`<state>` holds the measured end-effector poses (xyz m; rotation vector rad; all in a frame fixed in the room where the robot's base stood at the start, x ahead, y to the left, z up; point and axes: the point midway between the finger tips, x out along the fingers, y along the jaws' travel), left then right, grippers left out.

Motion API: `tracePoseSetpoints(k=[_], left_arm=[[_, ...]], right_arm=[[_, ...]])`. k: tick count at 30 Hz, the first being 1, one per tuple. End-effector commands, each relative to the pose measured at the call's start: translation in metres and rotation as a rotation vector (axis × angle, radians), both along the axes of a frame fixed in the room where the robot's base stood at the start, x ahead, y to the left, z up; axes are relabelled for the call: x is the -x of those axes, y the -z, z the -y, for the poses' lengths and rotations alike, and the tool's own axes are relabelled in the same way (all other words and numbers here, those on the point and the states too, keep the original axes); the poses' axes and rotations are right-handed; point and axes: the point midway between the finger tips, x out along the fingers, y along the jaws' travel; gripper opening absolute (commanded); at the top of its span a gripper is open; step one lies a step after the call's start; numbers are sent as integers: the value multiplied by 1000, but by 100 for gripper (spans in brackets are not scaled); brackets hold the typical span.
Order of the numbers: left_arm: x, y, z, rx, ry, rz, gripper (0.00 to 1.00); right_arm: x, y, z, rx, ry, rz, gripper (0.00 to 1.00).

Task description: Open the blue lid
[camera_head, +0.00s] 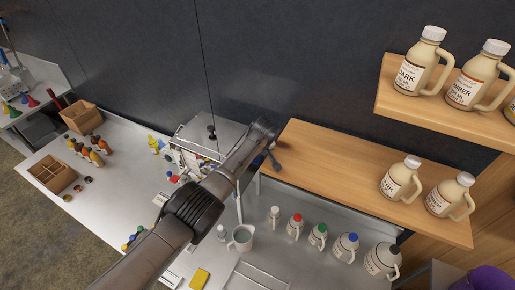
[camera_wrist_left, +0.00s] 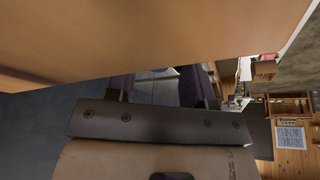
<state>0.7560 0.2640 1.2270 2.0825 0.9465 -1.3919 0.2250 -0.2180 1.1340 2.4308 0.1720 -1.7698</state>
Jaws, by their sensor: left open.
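The blue lid (camera_head: 353,237) sits on a cream jug (camera_head: 345,248), in a row of jugs on the metal counter below the wooden shelf. My left arm comes in from the lower left, and its gripper (camera_head: 273,157) is at the left end of the wooden shelf, well up and left of the blue lid. In the left wrist view the gripper (camera_wrist_left: 165,88) is open, with nothing seen between its fingers, and a wooden surface fills the top. The blue lid cannot be made out there. My right gripper is not in view.
The wooden shelf (camera_head: 335,160) is close beside my left gripper and carries two jugs at its right end. A red-capped jug (camera_head: 295,226) and a green-capped jug (camera_head: 318,236) stand left of the blue-capped one. A grey pitcher (camera_head: 241,238) and a yellow sponge (camera_head: 199,278) are nearby.

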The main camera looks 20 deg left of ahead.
Motion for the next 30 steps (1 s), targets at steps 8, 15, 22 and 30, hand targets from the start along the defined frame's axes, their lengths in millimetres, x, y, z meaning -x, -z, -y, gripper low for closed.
tracePoseSetpoints(k=[8,15,22,30], left_arm=[[6,-25,7,0,1,2,48],[16,-61,20,1,2,4,48],[27,-97,31,0,1,3,48],[33,-121,38,1,-1,1,48]], right_arm=[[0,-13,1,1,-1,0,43],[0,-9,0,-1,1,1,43],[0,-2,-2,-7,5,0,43],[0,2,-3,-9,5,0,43]])
